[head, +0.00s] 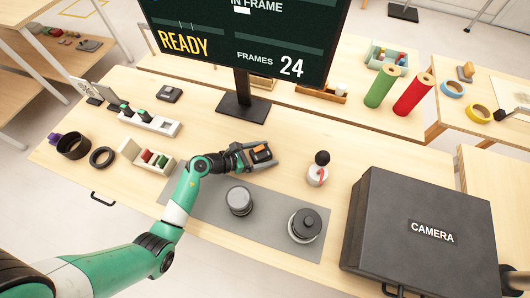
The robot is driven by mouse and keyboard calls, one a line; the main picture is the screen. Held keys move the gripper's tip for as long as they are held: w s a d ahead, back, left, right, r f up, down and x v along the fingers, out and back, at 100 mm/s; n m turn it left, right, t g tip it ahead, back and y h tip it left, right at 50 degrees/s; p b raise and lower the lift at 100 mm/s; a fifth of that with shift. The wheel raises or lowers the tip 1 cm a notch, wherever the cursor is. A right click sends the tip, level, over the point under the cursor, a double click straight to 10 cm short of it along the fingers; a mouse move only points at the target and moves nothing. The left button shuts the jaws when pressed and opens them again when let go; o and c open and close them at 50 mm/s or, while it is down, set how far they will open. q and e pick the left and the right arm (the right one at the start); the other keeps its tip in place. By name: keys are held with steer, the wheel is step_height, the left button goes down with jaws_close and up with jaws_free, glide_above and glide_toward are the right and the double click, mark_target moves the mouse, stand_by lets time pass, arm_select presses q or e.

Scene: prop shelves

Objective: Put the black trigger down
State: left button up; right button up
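My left gripper (264,157) reaches in from the left over the far edge of the grey mat (270,207). Its fingers lie on both sides of a small dark thing with an orange top, which looks like the black trigger (261,153). The gripper appears shut on it. The fingers hide part of the trigger, and I cannot tell whether it touches the table.
A small white, black-topped bottle (317,170) stands right of the gripper. The black CAMERA case (420,232) fills the right. The monitor (240,40) stands behind. Bare wood lies between gripper and bottle.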

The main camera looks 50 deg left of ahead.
arm_select(q)
steer(key=shift+r, duration=0.25)
steer(key=shift+s+a+r+p, duration=0.1)
steer(key=shift+s+r+p, duration=0.05)
steer(key=shift+s+p, duration=0.2)
steer(key=p+v, duration=0.3)
steer(key=v, duration=0.7)
steer(key=shift+s+a, duration=0.1)
steer(key=shift+s, duration=0.1)
steer(key=shift+s+r, duration=0.15)
steer(key=shift+s, duration=0.25)
